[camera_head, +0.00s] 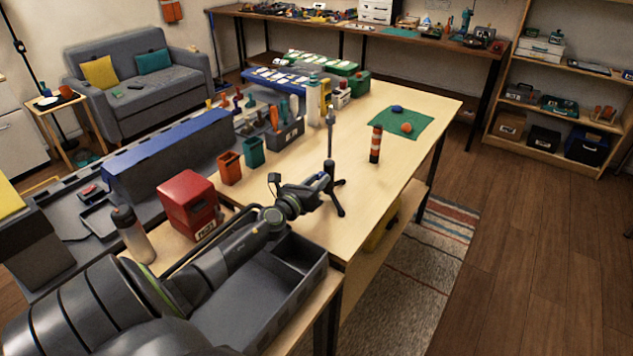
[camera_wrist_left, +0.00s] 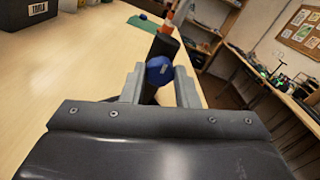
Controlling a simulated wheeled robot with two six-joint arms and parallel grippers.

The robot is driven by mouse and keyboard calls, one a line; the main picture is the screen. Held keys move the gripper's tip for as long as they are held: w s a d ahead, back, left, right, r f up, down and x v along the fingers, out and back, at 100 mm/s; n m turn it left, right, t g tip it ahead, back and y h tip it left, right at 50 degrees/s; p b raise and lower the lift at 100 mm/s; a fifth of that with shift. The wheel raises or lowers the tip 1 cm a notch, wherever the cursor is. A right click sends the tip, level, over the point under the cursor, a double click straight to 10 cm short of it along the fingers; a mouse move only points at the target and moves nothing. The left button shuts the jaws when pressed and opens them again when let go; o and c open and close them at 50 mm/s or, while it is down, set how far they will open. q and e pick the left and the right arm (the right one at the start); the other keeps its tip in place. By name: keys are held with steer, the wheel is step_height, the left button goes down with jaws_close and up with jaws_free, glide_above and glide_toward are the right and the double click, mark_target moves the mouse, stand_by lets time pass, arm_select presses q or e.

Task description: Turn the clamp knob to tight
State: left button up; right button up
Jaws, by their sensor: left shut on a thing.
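A small stand (camera_head: 331,142) with a thin upright post and dark splayed feet is upright on the wooden table in the head view. My left gripper (camera_head: 322,190) reaches it from the front left, low on the post. In the left wrist view, the round blue clamp knob (camera_wrist_left: 159,70) sits between the two fingertips of my left gripper (camera_wrist_left: 159,85), which is shut on it. The dark post (camera_wrist_left: 166,47) rises behind the knob. My right gripper is out of view.
A red-and-white striped cylinder (camera_head: 376,144) stands right of the stand. Beyond it lies a green mat (camera_head: 415,122) with an orange and a blue item. Orange (camera_head: 230,168) and teal (camera_head: 253,153) cups and a red box (camera_head: 188,204) stand to the left. The table's right side is clear.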

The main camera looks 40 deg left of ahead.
arm_select(q)
steer(key=shift+c, duration=0.4)
steer(key=shift+m, duration=0.3)
steer(key=shift+d+m+p, duration=0.1)
steer(key=shift+m+p, duration=0.5)
steer(key=shift+m, duration=7.9)
steer(key=shift+f, duration=0.1)
steer(key=o, duration=1)
steer(key=shift+c, duration=0.2)
